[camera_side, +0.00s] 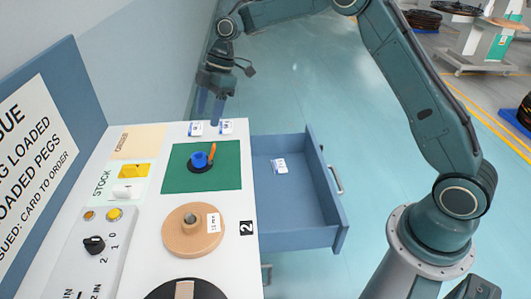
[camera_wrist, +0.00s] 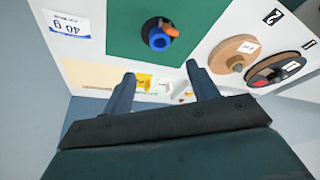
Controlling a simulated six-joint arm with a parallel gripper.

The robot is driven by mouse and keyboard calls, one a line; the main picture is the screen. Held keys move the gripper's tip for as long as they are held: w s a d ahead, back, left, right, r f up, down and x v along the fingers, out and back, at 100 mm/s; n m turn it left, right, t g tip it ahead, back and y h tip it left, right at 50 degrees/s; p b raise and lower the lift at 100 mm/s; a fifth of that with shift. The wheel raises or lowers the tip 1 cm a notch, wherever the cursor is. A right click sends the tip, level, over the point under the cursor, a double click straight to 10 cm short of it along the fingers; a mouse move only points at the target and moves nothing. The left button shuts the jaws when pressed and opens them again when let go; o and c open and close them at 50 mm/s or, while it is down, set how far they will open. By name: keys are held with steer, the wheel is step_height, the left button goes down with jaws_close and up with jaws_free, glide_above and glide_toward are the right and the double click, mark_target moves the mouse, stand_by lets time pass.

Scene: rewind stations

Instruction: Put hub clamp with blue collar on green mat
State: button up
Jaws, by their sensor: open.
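The hub clamp with blue collar (camera_side: 198,159) stands on the green mat (camera_side: 180,182). It has a dark round base and an orange lever leaning up beside the blue collar. In the wrist view the blue collar (camera_wrist: 159,39) shows on the green mat (camera_wrist: 123,35), beyond my fingertips. My gripper (camera_side: 209,108) is open and empty, near the far edge of the bench and apart from the clamp. In the wrist view my gripper (camera_wrist: 161,75) shows its two fingers spread, with nothing held between them.
An open blue drawer (camera_side: 300,210) juts out right of the bench, with a white card (camera_side: 279,166) inside. Two white cards (camera_side: 195,129) lie by the far edge. A tan disc (camera_side: 193,230) sits nearer, and a yellow piece (camera_side: 134,171) lies at STOCK.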

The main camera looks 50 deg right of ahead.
steer(key=s+d+r+m+t+h, duration=0.25)
steer(key=s+r+m, duration=0.55)
steer(key=s+r, duration=0.85)
steer(key=s+d+f+m, duration=0.1)
steer(key=s+m, duration=0.1)
steer(key=s, duration=0.5)
steer(key=s+d+f+m+t+h, duration=0.1)
steer(key=s+d+m, duration=0.1)
steer(key=s, duration=0.5)
steer(key=s+d+f+m+t+h, duration=0.1)
steer(key=s+f+m, duration=0.1)
steer(key=s, duration=0.6)
steer(key=shift+d+m, duration=0.25)
steer(key=shift+m, duration=0.65)
